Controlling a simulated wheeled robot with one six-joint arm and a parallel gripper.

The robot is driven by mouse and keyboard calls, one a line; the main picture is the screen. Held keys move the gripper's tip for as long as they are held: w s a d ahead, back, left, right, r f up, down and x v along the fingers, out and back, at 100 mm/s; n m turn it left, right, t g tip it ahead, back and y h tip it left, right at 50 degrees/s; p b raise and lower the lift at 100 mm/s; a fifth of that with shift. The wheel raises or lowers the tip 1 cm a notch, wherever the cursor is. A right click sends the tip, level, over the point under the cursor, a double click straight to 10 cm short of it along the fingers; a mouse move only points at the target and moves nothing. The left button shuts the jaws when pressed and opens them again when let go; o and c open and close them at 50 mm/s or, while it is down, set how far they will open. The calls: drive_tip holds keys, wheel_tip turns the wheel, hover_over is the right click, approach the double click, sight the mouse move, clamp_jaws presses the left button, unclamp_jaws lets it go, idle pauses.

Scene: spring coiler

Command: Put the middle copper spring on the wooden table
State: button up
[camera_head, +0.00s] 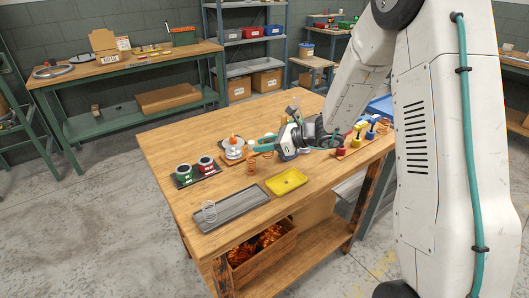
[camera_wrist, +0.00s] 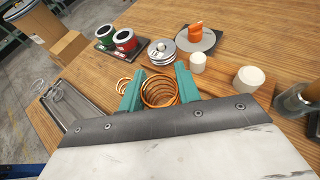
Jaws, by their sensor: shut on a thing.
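My gripper (camera_wrist: 160,80) has its two teal fingers on either side of a copper spring (camera_wrist: 158,91) in the wrist view and is shut on it. In the head view my gripper (camera_head: 260,146) is low over the wooden table (camera_head: 165,150), and the held spring is partly hidden. I cannot tell whether it touches the top. I cannot make out a third copper spring.
A grey tray (camera_head: 232,206) with a steel spring and a yellow tray (camera_head: 287,182) lie near the front edge. Green and red spools (camera_head: 184,172) stand at the left. Stacked discs (camera_head: 234,150) are close to my gripper. Bare wood lies between the spools and grey tray.

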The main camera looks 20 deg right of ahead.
drive_tip(key=shift+f, duration=1.7)
drive_tip(key=shift+f, duration=0.15)
drive_tip(key=o, duration=0.7)
